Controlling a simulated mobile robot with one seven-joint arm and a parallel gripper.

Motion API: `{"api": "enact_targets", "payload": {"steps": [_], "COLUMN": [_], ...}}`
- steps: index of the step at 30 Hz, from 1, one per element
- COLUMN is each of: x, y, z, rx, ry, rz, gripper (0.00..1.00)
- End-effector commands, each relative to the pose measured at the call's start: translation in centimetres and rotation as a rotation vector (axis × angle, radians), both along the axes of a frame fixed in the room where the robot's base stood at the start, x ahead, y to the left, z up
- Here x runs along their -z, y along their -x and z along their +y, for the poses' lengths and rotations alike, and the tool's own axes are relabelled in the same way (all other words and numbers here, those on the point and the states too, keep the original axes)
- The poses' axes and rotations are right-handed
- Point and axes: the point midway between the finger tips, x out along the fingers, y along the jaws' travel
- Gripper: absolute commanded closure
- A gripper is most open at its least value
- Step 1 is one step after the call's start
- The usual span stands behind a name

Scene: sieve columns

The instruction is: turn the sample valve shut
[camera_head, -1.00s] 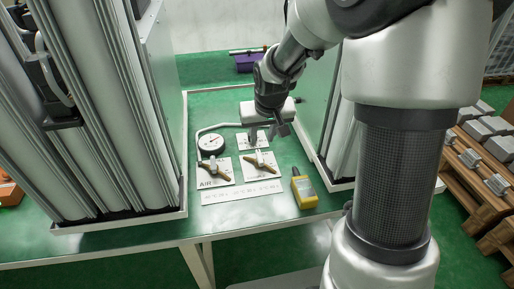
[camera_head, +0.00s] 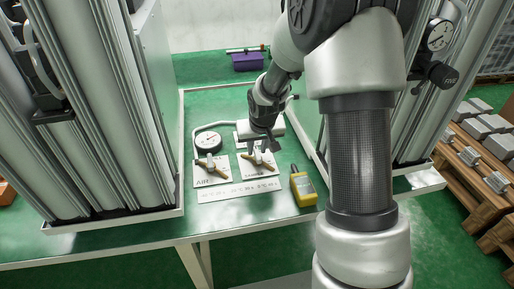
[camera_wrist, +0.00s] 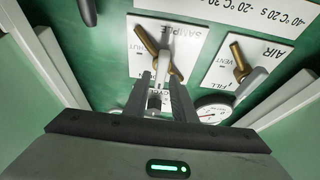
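The sample valve stands on a white plate marked SAMPLE (camera_wrist: 191,40). Its brass lever (camera_wrist: 148,40) lies slantwise across a pale grey post, and it also shows in the head view (camera_head: 265,160). My gripper (camera_wrist: 161,78) points down at this plate's edge. Its two dark fingers are apart, with a gap between them. The lever lies just beyond the fingertips, and I cannot tell whether they touch it. In the head view my gripper (camera_head: 262,146) is just behind and over the sample plate, and partly hides it and the plate behind.
The AIR plate (camera_head: 203,180) with its own brass-lever valve and a round gauge (camera_head: 208,141) are at left. A yellow handheld device (camera_head: 303,186) lies at right. Tall columns (camera_head: 95,110) flank the green bench. A label strip (camera_head: 240,189) lies in front.

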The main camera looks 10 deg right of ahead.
Motion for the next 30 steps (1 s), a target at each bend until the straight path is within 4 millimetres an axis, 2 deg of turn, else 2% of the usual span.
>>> {"api": "enact_targets", "payload": {"steps": [1, 3, 4, 17, 30], "x": [-0.01, -0.01, -0.01, 0.18, 0.10], "y": [0.01, 0.01, 0.02, 0.00, 0.05], "z": [0.00, 0.00, 0.00, 0.12, 0.08], "rx": [0.000, 0.000, 0.000, 0.065, 0.415], "ry": [0.000, 0.000, 0.000, 0.001, 0.002], "rz": [0.000, 0.000, 0.000, -0.001, -0.001], "gripper": [0.86, 0.97, 1.00, 1.00, 1.00]}}
